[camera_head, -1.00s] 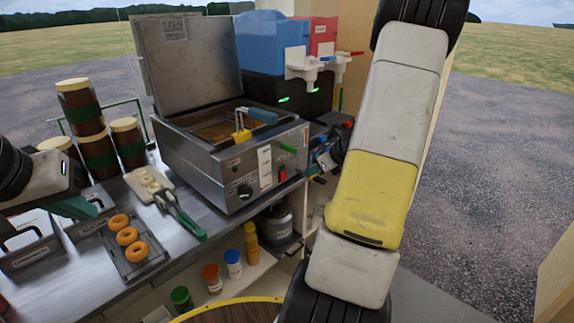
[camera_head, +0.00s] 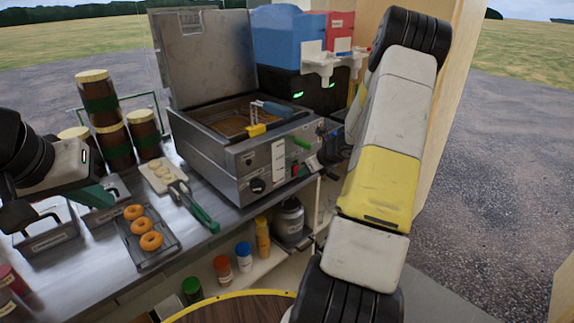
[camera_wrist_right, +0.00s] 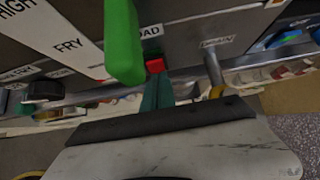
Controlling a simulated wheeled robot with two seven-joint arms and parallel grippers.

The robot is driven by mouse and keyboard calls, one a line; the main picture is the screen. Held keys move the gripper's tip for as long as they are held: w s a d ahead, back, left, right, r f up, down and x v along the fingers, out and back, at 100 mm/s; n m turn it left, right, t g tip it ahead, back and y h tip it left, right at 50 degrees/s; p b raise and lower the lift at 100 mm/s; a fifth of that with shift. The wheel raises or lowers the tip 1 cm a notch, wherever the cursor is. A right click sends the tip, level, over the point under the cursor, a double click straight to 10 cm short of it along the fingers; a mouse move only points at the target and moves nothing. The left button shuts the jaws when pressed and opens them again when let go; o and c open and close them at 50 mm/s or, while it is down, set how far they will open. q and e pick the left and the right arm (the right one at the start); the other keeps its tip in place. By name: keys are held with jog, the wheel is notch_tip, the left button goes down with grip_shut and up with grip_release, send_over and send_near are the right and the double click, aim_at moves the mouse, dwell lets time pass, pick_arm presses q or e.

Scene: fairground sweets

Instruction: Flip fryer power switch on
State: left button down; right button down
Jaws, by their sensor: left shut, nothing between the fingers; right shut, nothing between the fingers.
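The steel fryer (camera_head: 228,165) stands on the counter with its lid raised. Its front panel has a black knob, a white label strip and a green lever (camera_head: 301,142), which looms large in the right wrist view (camera_wrist_right: 122,40). A small red switch (camera_head: 296,169) is low on the panel; it shows below a "LOAD" label in the right wrist view (camera_wrist_right: 155,66). My right gripper (camera_wrist_right: 157,92) is shut, with its teal fingertips just below the red switch. I cannot tell whether they touch. My left gripper (camera_head: 95,197) is shut above the counter's left part.
Tongs (camera_head: 195,207) lie left of the fryer. A tray (camera_head: 165,258) of doughnuts and stacked jars (camera_head: 113,140) are further left. Blue and red drink dispensers (camera_head: 290,40) stand behind the fryer. Bottles (camera_head: 244,256) stand on a shelf below.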

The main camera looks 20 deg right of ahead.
jog(key=shift+w, duration=0.15)
jog(key=shift+w+a+r, duration=0.1)
jog(key=shift+r, duration=0.8)
